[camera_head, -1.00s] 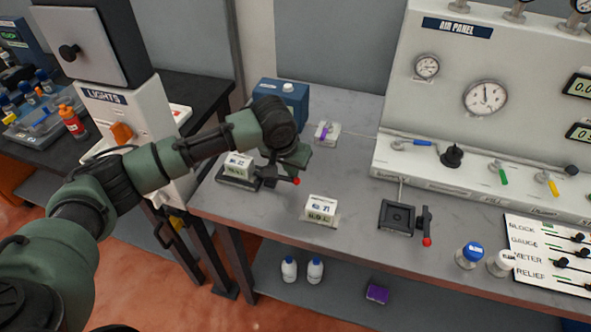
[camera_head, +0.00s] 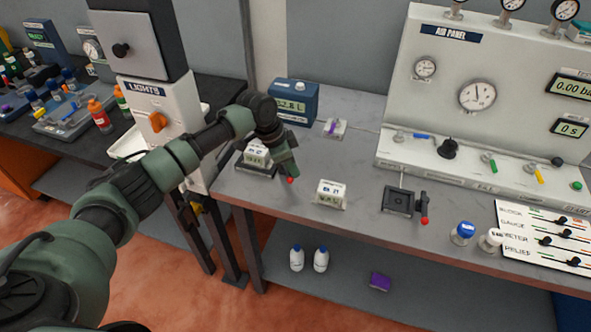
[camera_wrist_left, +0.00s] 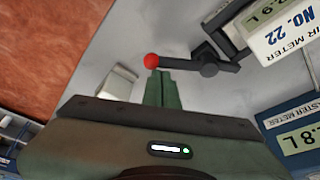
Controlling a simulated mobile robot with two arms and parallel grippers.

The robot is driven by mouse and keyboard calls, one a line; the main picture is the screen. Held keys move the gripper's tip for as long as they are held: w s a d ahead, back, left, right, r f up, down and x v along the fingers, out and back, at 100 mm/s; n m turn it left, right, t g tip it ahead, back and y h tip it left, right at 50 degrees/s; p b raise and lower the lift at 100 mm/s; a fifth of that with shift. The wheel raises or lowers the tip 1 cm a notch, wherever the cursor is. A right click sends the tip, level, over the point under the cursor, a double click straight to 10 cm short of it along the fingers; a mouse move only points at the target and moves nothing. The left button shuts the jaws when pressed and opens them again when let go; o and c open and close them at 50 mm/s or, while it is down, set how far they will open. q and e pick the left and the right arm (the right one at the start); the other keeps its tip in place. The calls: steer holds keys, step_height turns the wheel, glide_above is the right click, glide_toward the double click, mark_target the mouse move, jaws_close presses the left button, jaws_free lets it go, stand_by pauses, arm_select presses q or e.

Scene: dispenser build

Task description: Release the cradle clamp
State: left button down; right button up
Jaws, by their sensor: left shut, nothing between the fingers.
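The cradle (camera_head: 257,172) stands at the table's left end with white meter No. 22 (camera_head: 254,150) seated in it. The meter also shows in the left wrist view (camera_wrist_left: 290,38). The clamp's black lever (camera_wrist_left: 190,65) ends in a red knob (camera_wrist_left: 151,61), which shows in the head view (camera_head: 290,180) just below my fingers. My left gripper (camera_head: 291,170) is shut and empty. In the left wrist view its fingertips (camera_wrist_left: 160,76) are right beside the knob and lever end; I cannot tell whether they touch. My arm partly hides the cradle. My right gripper is out of view.
A blue meter (camera_head: 296,101) stands behind. The air panel (camera_head: 480,90) fills the back right.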

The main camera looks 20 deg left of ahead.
arm_select(q)
steer(key=shift+s+a+f+m+g, duration=0.15)
steer(key=shift+a+m, duration=0.1)
steer(key=shift+m, duration=0.2)
steer(key=shift+a+f+m+g, duration=0.1)
steer(key=shift+a+m+g, duration=0.1)
steer(key=shift+m, duration=0.25)
steer(key=shift+s+a+m+h+b, duration=0.2)
steer(key=shift+a+m+h+b, duration=0.15)
steer(key=shift+m, duration=0.45)
steer(key=shift+s+a+m+g, duration=0.3)
steer(key=shift+a+m+g, duration=0.15)
steer(key=shift+m, duration=0.45)
steer(key=shift+a, duration=0.15)
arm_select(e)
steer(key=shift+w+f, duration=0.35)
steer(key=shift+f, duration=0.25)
arm_select(q)
steer(key=shift+s+a+r, duration=0.1)
steer(key=shift+a, duration=0.1)
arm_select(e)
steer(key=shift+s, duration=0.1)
arm_select(q)
steer(key=shift+d, duration=0.1)
